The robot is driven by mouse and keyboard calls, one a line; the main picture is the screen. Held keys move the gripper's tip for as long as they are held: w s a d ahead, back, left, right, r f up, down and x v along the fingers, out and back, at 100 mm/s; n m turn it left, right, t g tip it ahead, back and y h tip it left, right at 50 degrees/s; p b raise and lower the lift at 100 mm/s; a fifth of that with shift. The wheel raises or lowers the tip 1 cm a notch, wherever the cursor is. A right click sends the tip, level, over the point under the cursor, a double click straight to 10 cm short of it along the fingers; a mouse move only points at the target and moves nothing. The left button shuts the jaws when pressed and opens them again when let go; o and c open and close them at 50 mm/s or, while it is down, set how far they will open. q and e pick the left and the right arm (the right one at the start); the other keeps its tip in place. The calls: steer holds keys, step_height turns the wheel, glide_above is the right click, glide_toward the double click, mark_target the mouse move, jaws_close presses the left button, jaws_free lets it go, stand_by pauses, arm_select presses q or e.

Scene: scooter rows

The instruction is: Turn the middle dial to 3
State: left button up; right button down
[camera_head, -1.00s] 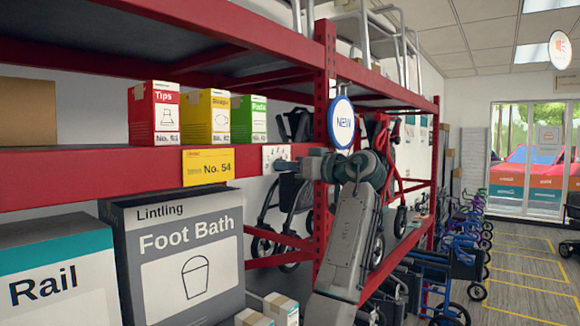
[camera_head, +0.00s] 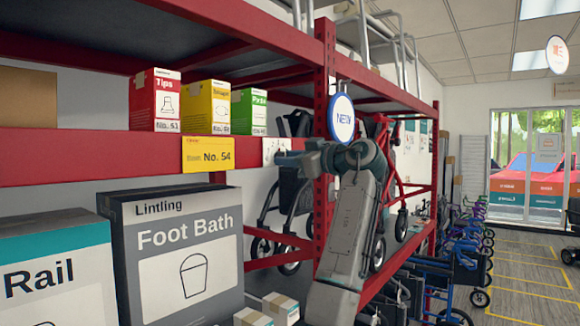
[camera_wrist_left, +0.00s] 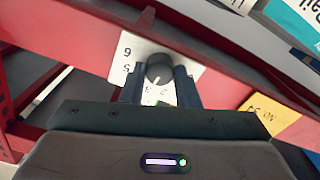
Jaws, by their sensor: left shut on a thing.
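A white dial plate (camera_head: 270,146) with black marks is fixed to the front of the red shelf beam. In the left wrist view the plate (camera_wrist_left: 133,50) shows printed numbers, partly hidden by my gripper. A dark round knob (camera_wrist_left: 159,66) sits on it. My left gripper (camera_head: 281,158) is at the plate in the head view. In the left wrist view its two dark fingers (camera_wrist_left: 160,82) are shut on the knob, one on each side. The knob's pointer setting is too small to read surely. My right gripper is not in view.
A yellow No. 54 label (camera_head: 208,154) is on the beam beside the plate. Tips (camera_head: 155,100), yellow (camera_head: 206,107) and green (camera_head: 249,111) boxes stand above. A Foot Bath box (camera_head: 184,262) is below.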

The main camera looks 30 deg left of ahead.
arm_select(q)
steer(key=shift+n, duration=0.6)
steer(key=o, duration=1)
steer(key=shift+c, duration=0.2)
steer(key=shift+d+b, duration=0.1)
steer(key=shift+b, duration=0.25)
steer(key=d+b, duration=0.4)
steer(key=d, duration=0.6)
steer(key=shift+s+d, duration=0.3)
steer(key=shift+s, duration=0.1)
